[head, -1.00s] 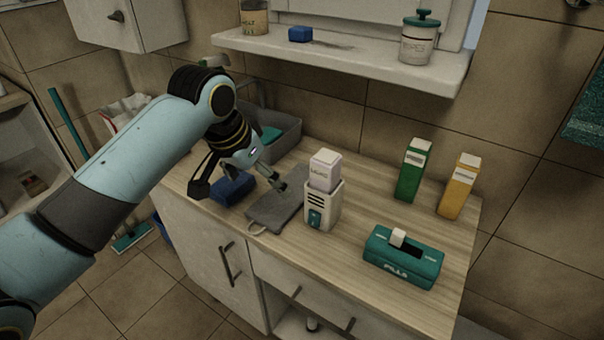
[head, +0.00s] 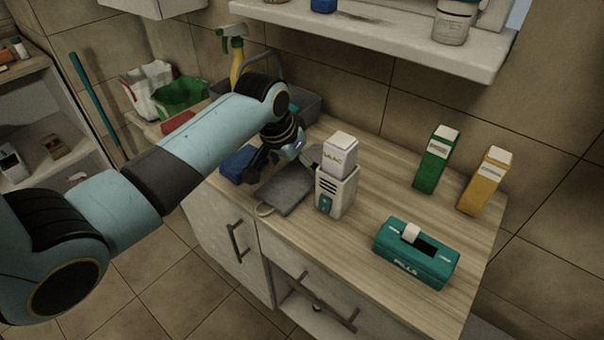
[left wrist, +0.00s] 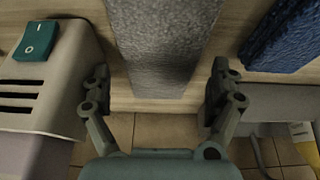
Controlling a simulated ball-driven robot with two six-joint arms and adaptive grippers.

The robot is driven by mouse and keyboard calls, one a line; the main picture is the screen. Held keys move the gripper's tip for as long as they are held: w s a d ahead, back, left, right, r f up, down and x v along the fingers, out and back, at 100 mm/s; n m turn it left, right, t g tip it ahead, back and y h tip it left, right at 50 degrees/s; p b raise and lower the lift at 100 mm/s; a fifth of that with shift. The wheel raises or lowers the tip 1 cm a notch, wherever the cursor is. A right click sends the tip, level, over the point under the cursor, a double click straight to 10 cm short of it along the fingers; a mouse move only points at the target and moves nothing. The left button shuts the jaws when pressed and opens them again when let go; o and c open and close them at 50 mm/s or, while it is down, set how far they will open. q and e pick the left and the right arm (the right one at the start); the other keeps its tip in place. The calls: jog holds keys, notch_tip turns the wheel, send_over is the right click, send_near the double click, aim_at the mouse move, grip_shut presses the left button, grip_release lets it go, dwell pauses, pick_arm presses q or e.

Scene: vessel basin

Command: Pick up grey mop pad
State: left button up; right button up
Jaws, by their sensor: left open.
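The grey mop pad (head: 287,193) lies flat on the wooden counter, with a light loop at its near end. In the left wrist view the pad (left wrist: 165,40) runs in from the top, its end lying between the two fingers. My left gripper (head: 282,166) is at the far part of the pad in the head view, partly hidden by its own arm. It is open and empty in the left wrist view (left wrist: 160,82), with a finger on each side of the pad. I cannot tell its exact height above the counter. My right gripper does not show.
A white dispenser (head: 335,192) stands close to the pad's right; a blue sponge (head: 237,163) lies to its left. A teal box (head: 416,255), a green carton (head: 436,160) and a yellow carton (head: 486,182) stand further right. A grey basin (head: 308,105) is behind my arm.

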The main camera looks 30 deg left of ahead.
pick_arm(q)
jog(key=shift+x, duration=1.1)
jog(key=shift+s, duration=0.1)
jog(key=c, duration=0.9)
jog(key=shift+r, duration=0.1)
